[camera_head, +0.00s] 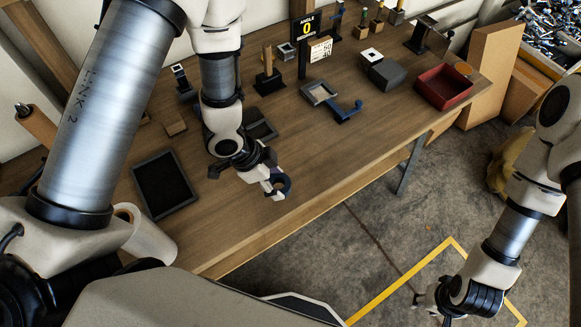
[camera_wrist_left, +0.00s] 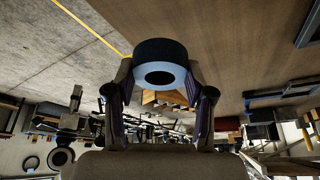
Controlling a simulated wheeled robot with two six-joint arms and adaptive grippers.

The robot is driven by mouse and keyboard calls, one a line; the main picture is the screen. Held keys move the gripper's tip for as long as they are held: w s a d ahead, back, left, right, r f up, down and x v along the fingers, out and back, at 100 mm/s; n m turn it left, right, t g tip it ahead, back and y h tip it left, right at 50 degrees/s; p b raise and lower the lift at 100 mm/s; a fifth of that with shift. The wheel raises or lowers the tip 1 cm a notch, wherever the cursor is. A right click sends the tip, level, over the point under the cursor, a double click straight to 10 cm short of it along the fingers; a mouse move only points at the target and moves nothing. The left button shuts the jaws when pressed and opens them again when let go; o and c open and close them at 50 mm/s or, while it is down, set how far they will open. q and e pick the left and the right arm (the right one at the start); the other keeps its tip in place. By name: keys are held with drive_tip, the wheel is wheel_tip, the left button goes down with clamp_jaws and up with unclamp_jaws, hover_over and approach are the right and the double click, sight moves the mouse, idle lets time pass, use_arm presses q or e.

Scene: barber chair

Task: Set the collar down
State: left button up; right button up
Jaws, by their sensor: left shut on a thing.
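The collar (camera_head: 285,184) is a short dark ring with a pale blue end face and a round hole. My left gripper (camera_head: 273,188) is shut on it, over the wooden table (camera_head: 340,150) near its front edge. I cannot tell whether the collar touches the table top. In the left wrist view the collar (camera_wrist_left: 160,48) sits between the two fingertips of my left gripper (camera_wrist_left: 160,78), with its hole facing the camera. My right gripper (camera_head: 440,301) hangs at the lower right, over the floor and away from the table; its fingers are too small to read.
A black flat tray (camera_head: 164,184) lies to the left of my left gripper. A grey square frame (camera_head: 319,92), a blue bracket (camera_head: 345,111), a dark block (camera_head: 384,73) and a red bin (camera_head: 444,87) stand further right. The table front between gripper and bin is clear.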

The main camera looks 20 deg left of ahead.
use_arm(q)
drive_tip(key=p, duration=0.3)
hover_over(296, 175)
drive_tip(key=s+a, duration=0.1)
drive_tip(key=a, duration=0.1)
drive_tip(key=shift+s+d+f, duration=0.1)
drive_tip(key=shift+d+f, duration=0.05)
drive_tip(key=shift+d, duration=0.05)
drive_tip(key=f, duration=0.3)
drive_tip(key=shift+w+f, duration=0.1)
drive_tip(key=shift+w, duration=0.1)
drive_tip(key=shift+f, duration=0.35)
drive_tip(key=shift+w, duration=0.1)
drive_tip(key=shift+f, duration=0.15)
drive_tip(key=o, duration=1.1)
drive_tip(key=shift+o, duration=0.2)
